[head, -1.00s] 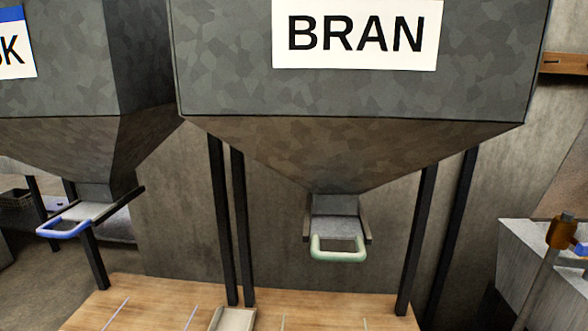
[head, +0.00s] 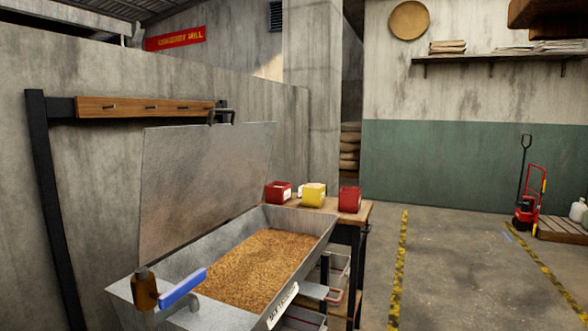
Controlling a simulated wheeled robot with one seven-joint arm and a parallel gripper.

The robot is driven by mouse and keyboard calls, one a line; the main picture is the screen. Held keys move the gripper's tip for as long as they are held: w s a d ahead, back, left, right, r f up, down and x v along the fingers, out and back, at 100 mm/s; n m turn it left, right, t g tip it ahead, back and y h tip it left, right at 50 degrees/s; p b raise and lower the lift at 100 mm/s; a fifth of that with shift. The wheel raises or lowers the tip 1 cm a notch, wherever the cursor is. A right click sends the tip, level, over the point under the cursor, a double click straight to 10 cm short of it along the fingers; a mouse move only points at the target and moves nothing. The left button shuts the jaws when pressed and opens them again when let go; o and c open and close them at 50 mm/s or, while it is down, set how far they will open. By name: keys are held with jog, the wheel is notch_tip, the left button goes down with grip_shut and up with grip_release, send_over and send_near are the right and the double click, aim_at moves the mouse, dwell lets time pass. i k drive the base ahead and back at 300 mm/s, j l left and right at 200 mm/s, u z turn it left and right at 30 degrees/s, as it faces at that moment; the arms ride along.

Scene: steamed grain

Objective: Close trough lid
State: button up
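The trough (head: 318,232) is a grey metal bin at the lower centre of the head view, filled with brown grain (head: 262,268). Its flat grey lid (head: 205,185) stands open, raised nearly upright along the back left side. A dark handle (head: 222,116) shows at the lid's top edge. A white label (head: 283,306) is on the trough's front side. My gripper is not in view.
Open floor (head: 450,270) with yellow-black stripes lies right. A red pallet jack (head: 528,205) stands farther off.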

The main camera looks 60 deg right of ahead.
aim_at(195, 179)
jog(key=z, duration=1)
